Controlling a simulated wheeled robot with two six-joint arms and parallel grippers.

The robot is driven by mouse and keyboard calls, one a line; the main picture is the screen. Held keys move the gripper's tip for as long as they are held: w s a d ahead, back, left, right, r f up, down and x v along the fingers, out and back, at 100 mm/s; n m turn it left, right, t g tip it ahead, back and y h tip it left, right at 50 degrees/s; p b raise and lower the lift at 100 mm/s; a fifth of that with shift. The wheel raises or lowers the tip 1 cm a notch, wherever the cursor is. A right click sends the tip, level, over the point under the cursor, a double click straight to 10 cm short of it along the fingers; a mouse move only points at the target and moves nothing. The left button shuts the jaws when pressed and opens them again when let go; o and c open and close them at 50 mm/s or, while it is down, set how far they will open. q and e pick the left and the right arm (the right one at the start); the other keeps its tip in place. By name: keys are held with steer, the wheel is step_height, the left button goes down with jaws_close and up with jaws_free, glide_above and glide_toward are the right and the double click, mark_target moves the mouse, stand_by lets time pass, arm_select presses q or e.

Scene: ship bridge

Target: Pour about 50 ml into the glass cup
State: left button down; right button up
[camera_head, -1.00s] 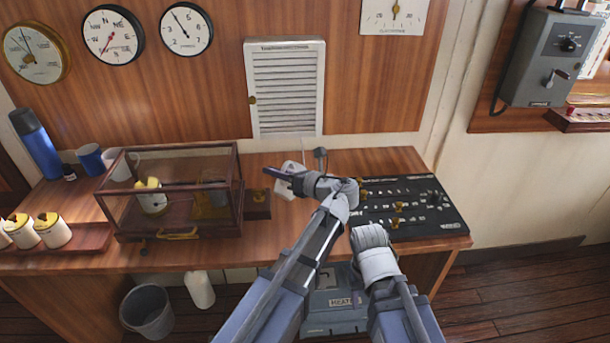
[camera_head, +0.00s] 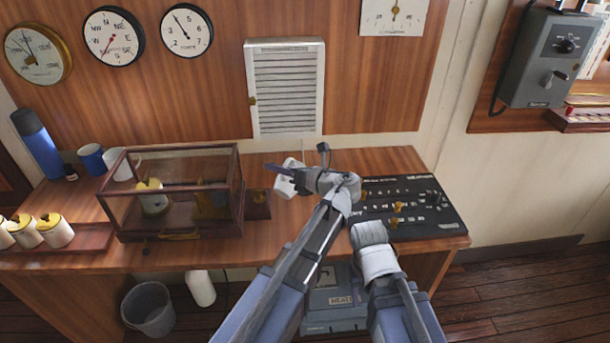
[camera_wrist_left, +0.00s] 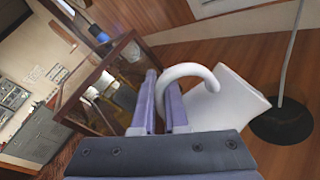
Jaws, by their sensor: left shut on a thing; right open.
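My left gripper (camera_head: 287,175) is shut on the handle of a white mug (camera_head: 291,185), over the desk right of the glass case. In the left wrist view the handle (camera_wrist_left: 188,72) curves out between the fingers (camera_wrist_left: 158,115), and the mug's body (camera_wrist_left: 222,108) leans to the right of them. The mug's inside and any liquid are hidden. I cannot make out a glass cup clearly in either view. My right arm ends low in front of the desk, and its gripper's fingers are hidden.
A wood-framed glass case (camera_head: 180,166) stands left of the mug, with a yellow-lidded jar inside. A black control panel (camera_head: 425,222) lies right. A blue flask (camera_head: 38,145) and cups stand far left. A round black base (camera_wrist_left: 283,122) with a thin stem is near the mug.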

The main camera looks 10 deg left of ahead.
arm_select(q)
steer(key=shift+w+d+r+m+p, duration=0.1)
steer(key=shift+w+r+m+p, duration=0.2)
steer(key=shift+r+m+p, duration=0.1)
stand_by(1.0)
steer(key=shift+w+d+r+m+g+p, duration=0.3)
steer(key=shift+w+r+m+p, duration=0.15)
steer(key=shift+w, duration=0.2)
stand_by(0.7)
steer(key=shift+w+r+m, duration=0.1)
steer(key=shift+r+m, duration=0.05)
steer(key=shift+m, duration=0.2)
stand_by(0.3)
